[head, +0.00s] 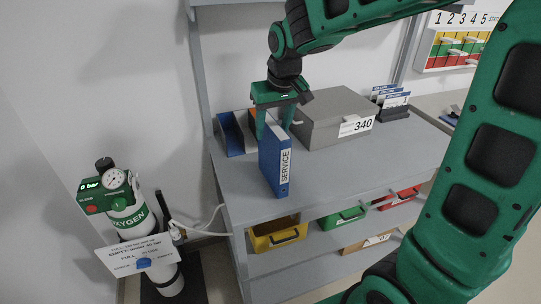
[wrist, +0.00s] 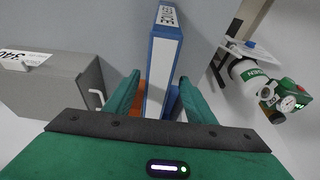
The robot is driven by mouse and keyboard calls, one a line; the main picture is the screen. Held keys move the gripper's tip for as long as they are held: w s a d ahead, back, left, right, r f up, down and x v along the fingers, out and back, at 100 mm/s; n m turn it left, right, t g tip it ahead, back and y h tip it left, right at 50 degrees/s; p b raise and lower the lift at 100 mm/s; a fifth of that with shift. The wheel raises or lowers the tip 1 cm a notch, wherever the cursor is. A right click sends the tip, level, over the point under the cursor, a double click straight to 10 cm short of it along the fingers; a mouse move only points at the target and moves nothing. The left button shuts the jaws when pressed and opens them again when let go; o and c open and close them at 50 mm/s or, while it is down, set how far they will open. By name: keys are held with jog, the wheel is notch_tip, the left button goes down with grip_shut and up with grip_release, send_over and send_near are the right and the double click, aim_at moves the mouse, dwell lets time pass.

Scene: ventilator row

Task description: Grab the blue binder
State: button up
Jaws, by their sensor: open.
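The blue binder (head: 270,165) stands upright on the grey bench, with a white spine label reading SERVICE. My gripper (head: 273,118) is above the binder's top rear part, fingers pointing down. In the wrist view the binder (wrist: 160,65) lies between the two green fingers of my gripper (wrist: 156,95). The fingers are open, with a gap visible on the binder's right side. The gap on its left side is narrower. The lower part of the binder's far end is hidden behind the gripper and the binder itself.
A grey box labelled 340 (head: 335,115) stands right of the binder. The bench (head: 350,172) is clear to the front right. Yellow (head: 277,236), green and red bins sit below. An oxygen cylinder (head: 135,222) stands at left.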

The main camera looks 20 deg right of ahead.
aim_at(273, 156)
jog(key=shift+d+x, duration=0.2)
jog(key=shift+x, duration=3)
jog(key=shift+s+f, duration=0.1)
jog(key=shift+f, duration=0.2)
grip_shut()
jog(key=shift+r, duration=0.1)
